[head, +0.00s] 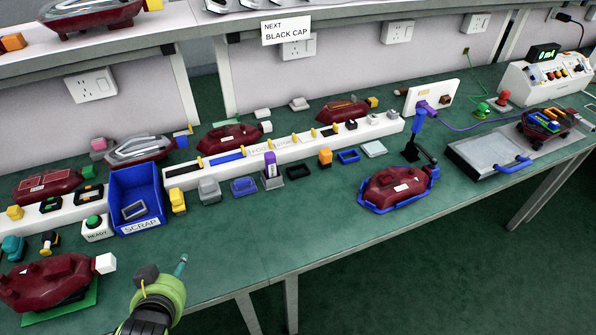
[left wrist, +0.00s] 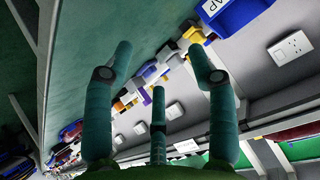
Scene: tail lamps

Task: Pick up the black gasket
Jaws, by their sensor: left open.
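In the head view, a dark rectangular ring that looks like the black gasket (head: 298,171) lies on the green bench, in front of the long white parts rack. It is right of a purple-topped part and left of an orange part. A second dark frame (head: 134,210) lies inside the blue SCRAP bin. My left gripper (head: 166,268) is at the front edge of the bench, well left of and nearer than the gasket. In the left wrist view its teal fingers (left wrist: 158,62) are spread open with nothing between them. I cannot single out the gasket in the wrist view.
A red lamp in a blue cradle (head: 397,188) sits to the right. Another red lamp (head: 45,283) lies left of my gripper. The front strip of bench between them is clear.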

